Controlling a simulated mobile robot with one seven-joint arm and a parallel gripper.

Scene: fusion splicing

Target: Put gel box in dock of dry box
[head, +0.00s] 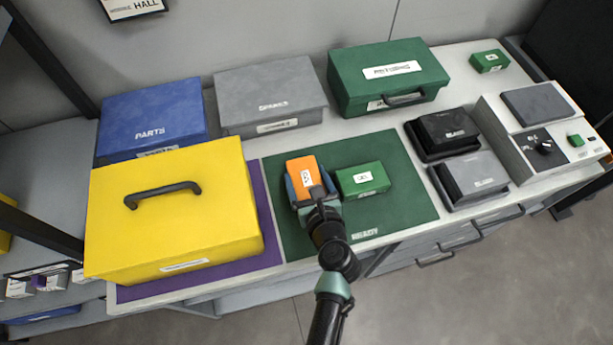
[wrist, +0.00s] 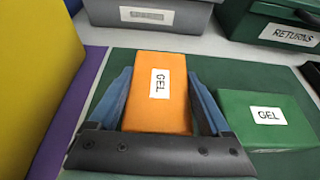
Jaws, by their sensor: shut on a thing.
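An orange box (head: 300,171) labelled GEL is between the fingers of my gripper (head: 306,184) over the green mat. In the wrist view the orange box (wrist: 159,105) stands upright, with a blue finger of my gripper (wrist: 158,85) on either side. I cannot tell whether the box touches the mat. A green box (head: 362,179), also labelled GEL in the wrist view (wrist: 264,120), sits on the mat just right of my gripper. A large closed yellow box (head: 170,225) with a dark handle stands to the left on a purple mat. No label reading dry box is legible.
The green mat (head: 405,210) has free room at right. Behind stand a blue PARTS box (head: 150,115), a grey box (head: 270,90) and a green RETURNS case (head: 385,75). Black (head: 440,132) and grey (head: 470,178) boxes and a white device (head: 545,125) stand right.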

